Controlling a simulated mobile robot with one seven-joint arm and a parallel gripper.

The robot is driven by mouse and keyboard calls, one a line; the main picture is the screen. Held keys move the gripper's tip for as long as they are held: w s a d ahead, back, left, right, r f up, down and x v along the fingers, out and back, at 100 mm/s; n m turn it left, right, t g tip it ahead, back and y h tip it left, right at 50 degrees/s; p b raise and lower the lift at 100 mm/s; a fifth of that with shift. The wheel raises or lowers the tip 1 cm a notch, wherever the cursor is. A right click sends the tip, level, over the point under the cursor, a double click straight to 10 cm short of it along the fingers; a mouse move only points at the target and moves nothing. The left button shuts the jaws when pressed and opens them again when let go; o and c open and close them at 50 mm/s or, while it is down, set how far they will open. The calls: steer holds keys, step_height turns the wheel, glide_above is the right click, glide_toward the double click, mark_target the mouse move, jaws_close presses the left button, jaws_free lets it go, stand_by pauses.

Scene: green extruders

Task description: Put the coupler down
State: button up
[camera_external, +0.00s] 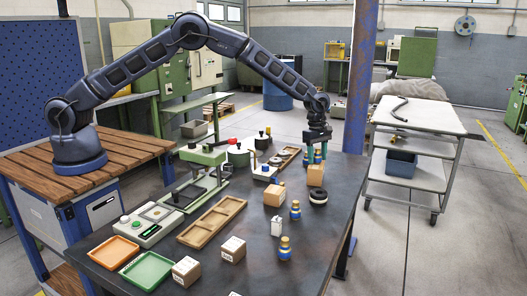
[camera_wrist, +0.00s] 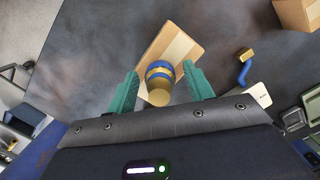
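A brass coupler (camera_wrist: 160,82) with blue bands shows in the wrist view between the two teal fingers of my gripper (camera_wrist: 161,88). A narrow gap shows on each side of it, so the fingers look open around it rather than touching. Behind it in that view is a cardboard box (camera_wrist: 182,50); whether the coupler rests on the box or is above it I cannot tell. In the external view my gripper (camera_external: 317,154) points down just above a cardboard box (camera_external: 316,175) on the dark table (camera_external: 330,225).
Similar blue-and-brass pieces stand on the table, one at the front (camera_external: 285,249) and one behind it (camera_external: 295,211). A black ring (camera_external: 318,197) lies near the box. Another box (camera_external: 274,195) and a wooden tray (camera_external: 212,222) are to the left. The table's right front is clear.

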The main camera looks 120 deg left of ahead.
step_height(320, 180, up, 12)
steer(key=s, duration=0.1)
steer(key=s+d+r+m+t, duration=0.1)
steer(key=s+d+r+m, duration=0.3)
steer(key=d+r, duration=0.5)
steer(key=s+d+r+m, duration=0.3)
steer(key=d+r, duration=0.4)
steer(key=r, duration=0.3)
steer(key=s+d+r+m, duration=0.7)
steer(key=s+d+r, duration=0.2)
steer(key=s+d, duration=0.4)
steer(key=s+d+r+m+t, duration=0.1)
steer(key=s+d+r+m, duration=0.2)
steer(key=s+d+m, duration=0.85)
steer(key=s+d+f+m, duration=0.2)
steer(key=s+d+f, duration=0.1)
steer(key=s, duration=0.7)
steer(key=s+d+f+m+t, duration=0.1)
steer(key=s+d, duration=0.3)
steer(key=s, duration=0.7)
steer(key=shift+s+d+f+m+y, duration=0.35)
steer(key=shift+f+m, duration=0.3)
steer(key=shift+f, duration=0.25)
steer(key=shift+a, duration=0.1)
